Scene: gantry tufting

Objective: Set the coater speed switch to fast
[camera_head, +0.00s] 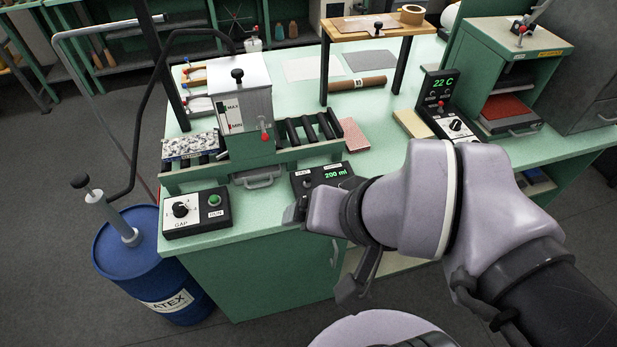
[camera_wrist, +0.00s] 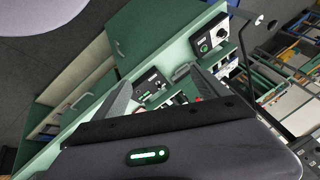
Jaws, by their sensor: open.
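The coater (camera_head: 245,145) is a green machine with a white hopper (camera_head: 238,85) and black rollers, on the green bench. A black box (camera_head: 318,172) with a green "200 ml" readout stands at its front right; small labels on it are too small to read. This box also shows between my fingers in the wrist view (camera_wrist: 150,86). My gripper (camera_head: 324,250) is open and empty in front of the bench's front edge, apart from the box. My wrist hides the box's right side. I cannot tell which control is the speed switch or how it is set.
A gap dial box (camera_head: 196,213) with a green RUN button stands at the bench's front left. A blue latex drum (camera_head: 140,262) with a pump stands left of the bench. Farther right are a "22 C" control box (camera_head: 440,100) and a green press (camera_head: 508,80).

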